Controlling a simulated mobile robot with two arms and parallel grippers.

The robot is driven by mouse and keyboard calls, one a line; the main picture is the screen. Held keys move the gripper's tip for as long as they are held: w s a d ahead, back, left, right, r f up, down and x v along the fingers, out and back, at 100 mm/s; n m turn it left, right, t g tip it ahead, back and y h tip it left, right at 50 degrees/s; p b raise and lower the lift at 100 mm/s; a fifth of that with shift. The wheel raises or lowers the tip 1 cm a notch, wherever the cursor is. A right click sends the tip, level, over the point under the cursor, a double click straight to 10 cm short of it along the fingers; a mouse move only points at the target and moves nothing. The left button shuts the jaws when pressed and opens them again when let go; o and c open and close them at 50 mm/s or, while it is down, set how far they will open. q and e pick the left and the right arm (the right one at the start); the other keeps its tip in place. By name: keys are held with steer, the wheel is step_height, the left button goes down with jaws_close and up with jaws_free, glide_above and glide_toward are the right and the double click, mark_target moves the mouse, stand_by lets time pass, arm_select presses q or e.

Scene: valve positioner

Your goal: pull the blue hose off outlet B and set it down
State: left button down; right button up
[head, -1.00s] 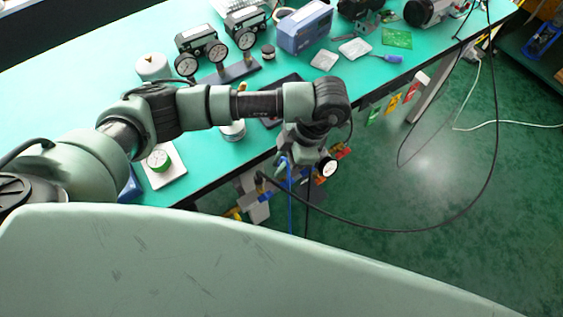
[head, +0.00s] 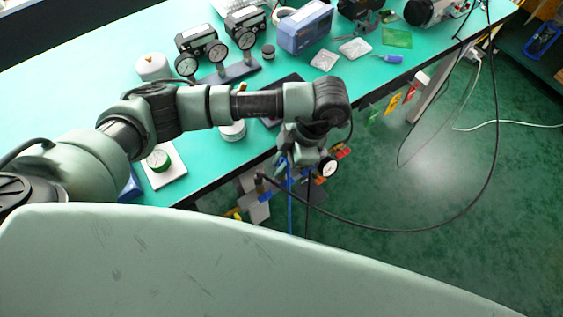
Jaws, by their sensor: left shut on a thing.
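My left arm reaches across the bench from the left, and its wrist bends down past the bench's front edge. My left gripper (head: 289,164) is small and partly covered by my wrist. It is shut at the blue hose (head: 290,207), which hangs straight down below it. The valve positioner (head: 258,195) shows only in part below the bench edge, with a round white gauge (head: 328,168) to the right of the gripper. Outlet B cannot be made out, so I cannot tell whether the hose end still touches it. My right gripper is out of view.
A black cable (head: 420,230) loops from the positioner area across the right side. The floor at right is mostly open.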

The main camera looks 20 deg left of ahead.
mark_target(281, 162)
arm_select(q)
steer(key=shift+r+p, duration=0.7)
steer(key=shift+r, duration=0.45)
stand_by(1.0)
steer(key=shift+r+p, duration=1.1)
steer(key=shift+r, duration=0.8)
